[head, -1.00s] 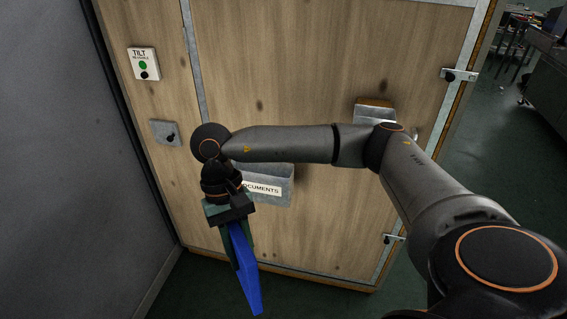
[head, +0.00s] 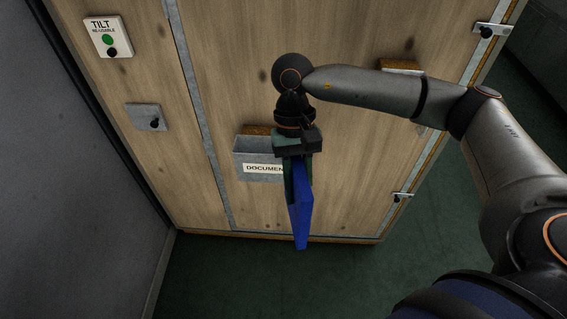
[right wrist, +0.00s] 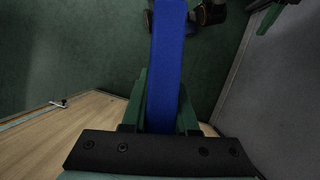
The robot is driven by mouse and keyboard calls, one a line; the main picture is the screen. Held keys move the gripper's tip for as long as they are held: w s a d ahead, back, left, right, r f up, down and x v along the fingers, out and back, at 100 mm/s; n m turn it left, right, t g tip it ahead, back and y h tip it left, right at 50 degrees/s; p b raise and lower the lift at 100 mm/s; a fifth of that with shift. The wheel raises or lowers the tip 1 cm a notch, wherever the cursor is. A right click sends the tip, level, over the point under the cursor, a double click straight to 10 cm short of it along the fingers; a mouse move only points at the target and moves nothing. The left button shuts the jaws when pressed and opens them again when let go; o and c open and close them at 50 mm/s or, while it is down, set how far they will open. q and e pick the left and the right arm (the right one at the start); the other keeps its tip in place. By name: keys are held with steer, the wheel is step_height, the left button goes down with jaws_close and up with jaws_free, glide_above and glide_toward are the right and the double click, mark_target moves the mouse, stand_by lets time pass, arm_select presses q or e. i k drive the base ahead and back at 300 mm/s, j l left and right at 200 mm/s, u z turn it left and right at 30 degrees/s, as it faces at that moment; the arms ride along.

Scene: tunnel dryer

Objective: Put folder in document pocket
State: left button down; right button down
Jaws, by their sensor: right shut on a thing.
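The blue folder (head: 300,212) hangs down from my right gripper (head: 298,175) in the head view. The gripper is shut on its upper end. The folder also fills the middle of the right wrist view (right wrist: 168,60), between the green fingers (right wrist: 160,105). The document pocket (head: 255,158) is a grey metal holder on the wooden door with a white label reading DOCUMENTS. The gripper and folder are in front of its right part and hide the end of the label. The folder's lower end is below the pocket's level in the picture. My left gripper is not in view.
The wooden door (head: 330,120) has metal strips and latches (head: 402,197) along its right edge. A TILT button box (head: 108,38) and a small grey switch plate (head: 146,118) are at the left. A grey wall (head: 70,200) stands at far left. The green floor (head: 270,280) is clear.

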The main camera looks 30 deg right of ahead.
mark_target(272, 172)
steer(key=i+j+z, duration=0.45)
steer(key=z, duration=0.3)
steer(key=i+j+z, duration=0.15)
steer(key=j+z, duration=0.2)
steer(key=i+j, duration=0.1)
steer(key=i, duration=0.35)
